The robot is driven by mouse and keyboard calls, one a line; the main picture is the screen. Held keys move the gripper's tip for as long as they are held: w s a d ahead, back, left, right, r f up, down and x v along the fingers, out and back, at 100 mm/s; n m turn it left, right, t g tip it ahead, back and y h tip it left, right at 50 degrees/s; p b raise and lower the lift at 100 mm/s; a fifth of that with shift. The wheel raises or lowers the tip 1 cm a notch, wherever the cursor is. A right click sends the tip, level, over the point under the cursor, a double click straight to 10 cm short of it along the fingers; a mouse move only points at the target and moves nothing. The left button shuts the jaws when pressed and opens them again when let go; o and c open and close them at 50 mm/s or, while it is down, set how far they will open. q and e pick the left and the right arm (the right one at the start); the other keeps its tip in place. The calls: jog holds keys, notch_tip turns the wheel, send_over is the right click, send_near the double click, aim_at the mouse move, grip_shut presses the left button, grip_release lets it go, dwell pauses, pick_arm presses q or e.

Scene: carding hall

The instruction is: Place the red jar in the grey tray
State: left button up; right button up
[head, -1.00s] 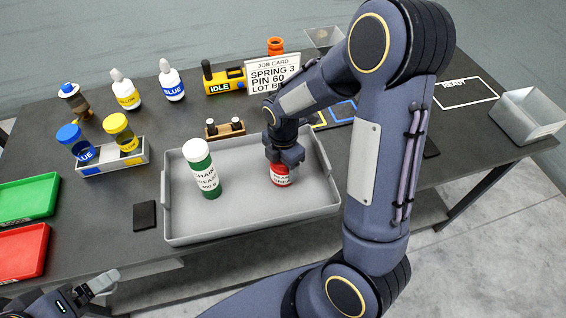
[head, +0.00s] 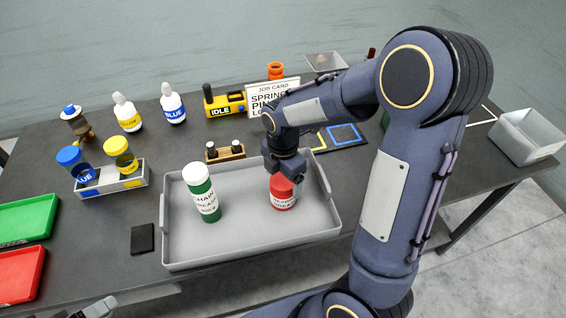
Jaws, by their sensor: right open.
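The red jar (head: 283,194) with a white label stands upright in the right half of the grey tray (head: 240,236). My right gripper (head: 287,173) is just above the jar, pointing down, open; its fingers hide part of the jar's top. A green bottle with a white cap (head: 203,193) stands in the left half of the same tray. My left gripper (head: 98,309) shows only in part at the bottom left edge, away from the tray, and its fingertips are cut off.
A caddy (head: 112,184) with blue-capped and yellow-capped jars stands left of the tray. A small wooden holder (head: 225,153) is right behind the tray. Green (head: 27,218) and red (head: 20,273) trays lie at the far left. A grey bin (head: 527,137) stands at the right.

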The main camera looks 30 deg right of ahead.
notch_tip(320, 180, up, 7)
jog(key=shift+f, duration=0.1)
jog(key=s+a+r+m+t+y, duration=0.2)
jog(key=s+m, duration=0.6)
jog(key=m, duration=0.3)
jog(key=s+a+r+m+t+y, duration=0.1)
jog(key=s+a+r+m+t, duration=0.1)
jog(key=s+m, duration=0.7)
jog(key=shift+m+t+y, duration=0.4)
jog(key=shift+m+t, duration=0.4)
jog(key=shift+m, duration=0.2)
